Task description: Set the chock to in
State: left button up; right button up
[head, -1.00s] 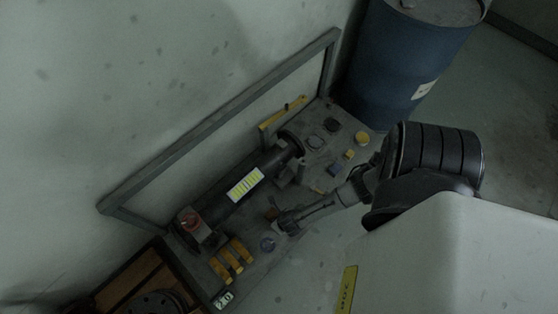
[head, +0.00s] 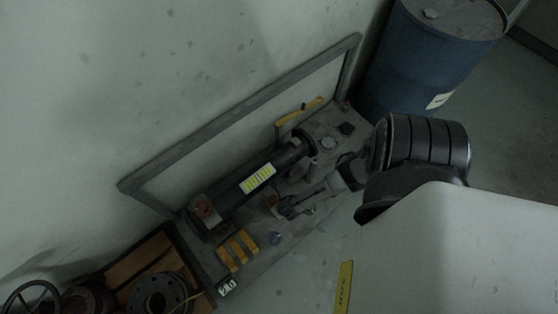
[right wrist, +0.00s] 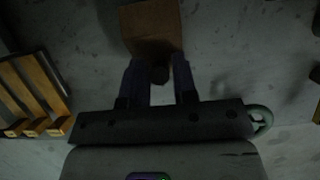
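A brown block (right wrist: 152,28), which looks like the chock, lies ahead of my right gripper in the right wrist view. A short dark knob (right wrist: 160,73) at its near end sits between the two fingers. My right gripper (right wrist: 160,84) is open, with a narrow gap at each side of the knob. In the head view my right gripper (head: 284,210) is low over the bench, beside a small reddish-brown piece (head: 270,200) near the pipe. The dimness hides the finer detail there. My left gripper is not in view.
A dark pipe with a yellow label (head: 257,178) runs along the bench. Yellow-orange bars (head: 238,249) lie near the front left, also in the wrist view (right wrist: 32,95). A blue drum (head: 425,60) stands behind; a wooden crate (head: 135,268) is at left.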

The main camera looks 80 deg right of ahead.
jog(key=o, duration=0.3)
jog(key=shift+w+d, duration=0.1)
jog(key=shift+o, duration=0.3)
jog(key=shift+r+p, duration=0.4)
jog(key=shift+r, duration=0.05)
jog(key=p+v, duration=0.9)
jog(key=v, duration=0.4)
jog(key=shift+a, duration=0.2)
